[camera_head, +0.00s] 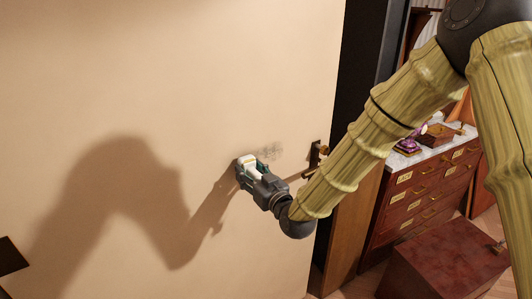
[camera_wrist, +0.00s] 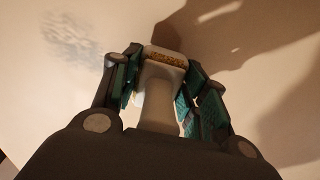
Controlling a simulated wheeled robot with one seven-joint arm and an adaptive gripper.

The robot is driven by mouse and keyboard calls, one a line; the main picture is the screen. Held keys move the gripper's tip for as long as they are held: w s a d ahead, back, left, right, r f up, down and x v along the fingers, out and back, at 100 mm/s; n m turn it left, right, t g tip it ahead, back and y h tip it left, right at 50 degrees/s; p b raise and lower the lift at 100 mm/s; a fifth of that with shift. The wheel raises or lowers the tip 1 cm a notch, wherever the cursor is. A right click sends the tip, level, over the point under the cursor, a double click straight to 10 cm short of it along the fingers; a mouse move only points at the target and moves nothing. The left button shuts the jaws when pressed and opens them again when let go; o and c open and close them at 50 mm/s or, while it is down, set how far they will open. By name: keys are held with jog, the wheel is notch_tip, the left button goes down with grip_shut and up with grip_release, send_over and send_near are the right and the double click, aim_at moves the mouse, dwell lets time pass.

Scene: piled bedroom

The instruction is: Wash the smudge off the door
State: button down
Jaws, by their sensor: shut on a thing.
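The door (camera_head: 150,80) is a broad cream panel filling the left and middle of the head view. A faint grey smudge (camera_head: 270,152) is on it, just left of the door handle (camera_head: 316,160); it also shows at the upper left in the wrist view (camera_wrist: 72,42). My gripper (camera_head: 250,168) is shut on a white scrubber (camera_wrist: 160,100) with a speckled yellow-brown band at its far end. In the head view the white scrubber (camera_head: 246,161) is just left of and slightly below the smudge. Whether it touches the door is unclear.
Right of the door edge are a dark frame (camera_head: 366,80) and a red-brown drawer chest (camera_head: 430,190) with a pale top bearing a purple object (camera_head: 408,143). A dark red box (camera_head: 440,262) stands on the floor in front. The door surface left of my gripper is clear.

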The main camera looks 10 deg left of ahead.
aim_at(272, 154)
jog(key=shift+w+a, duration=0.15)
jog(key=shift+w, duration=0.1)
jog(key=shift+w+a, duration=0.15)
dwell(0.3)
jog(key=w+d, duration=0.3)
jog(key=d, duration=0.1)
jog(key=shift+w, duration=0.35)
dwell(0.4)
dwell(0.7)
jog(key=shift+w, duration=0.1)
jog(key=shift+w+d, duration=1.8)
jog(key=shift+d, duration=0.2)
jog(key=shift+a, duration=0.1)
